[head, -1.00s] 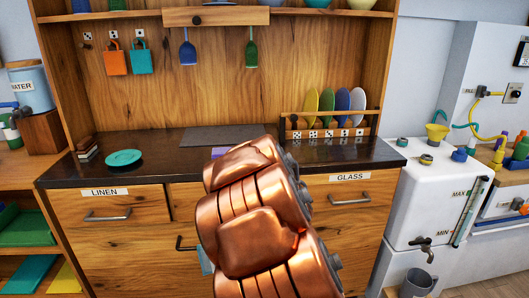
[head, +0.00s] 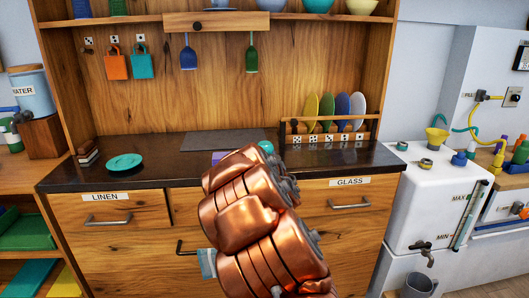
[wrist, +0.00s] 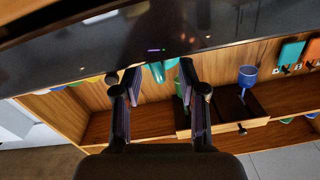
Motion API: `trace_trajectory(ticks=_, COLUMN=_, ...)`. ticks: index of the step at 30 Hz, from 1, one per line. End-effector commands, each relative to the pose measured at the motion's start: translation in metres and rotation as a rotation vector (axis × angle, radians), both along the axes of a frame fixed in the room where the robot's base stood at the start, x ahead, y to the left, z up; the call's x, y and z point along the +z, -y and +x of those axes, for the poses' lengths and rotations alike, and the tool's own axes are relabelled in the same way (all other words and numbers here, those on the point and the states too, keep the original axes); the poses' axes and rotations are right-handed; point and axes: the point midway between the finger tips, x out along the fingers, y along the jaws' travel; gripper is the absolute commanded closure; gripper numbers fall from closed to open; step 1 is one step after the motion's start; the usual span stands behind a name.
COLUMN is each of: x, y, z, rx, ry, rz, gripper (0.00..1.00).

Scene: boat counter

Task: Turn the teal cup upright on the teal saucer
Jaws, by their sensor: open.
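The teal saucer (head: 124,162) lies flat and bare on the left of the dark counter. The teal cup (head: 266,146) shows as a small rounded piece above my copper arm, which hides most of it. In the wrist view, which is upside down, the teal cup (wrist: 157,72) stands against the counter between my fingers, beyond their tips. It seems wider towards the counter, but its mouth is not clear. My gripper (wrist: 160,80) is open and empty. My arm hides the gripper in the head view.
A plate rack (head: 330,131) with several coloured plates stands behind right. A grey mat (head: 222,141) lies at the back centre. The counter is clear between saucer and mat.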

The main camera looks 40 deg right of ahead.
Motion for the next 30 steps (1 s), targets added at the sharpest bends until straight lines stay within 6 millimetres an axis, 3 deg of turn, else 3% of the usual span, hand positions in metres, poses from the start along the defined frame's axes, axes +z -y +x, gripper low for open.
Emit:
trace_trajectory(ticks=8, x=0.001, y=0.0016, z=0.0026, rx=0.001, ry=0.002, rz=-0.001, gripper=0.58)
trace_trajectory(ticks=20, x=0.0008, y=0.0013, z=0.0026, rx=0.001, ry=0.001, rz=-0.001, gripper=1.0)
trace_trajectory(ticks=30, x=0.0005, y=0.0015, z=0.0025, rx=0.001, ry=0.001, rz=-0.001, gripper=1.0)
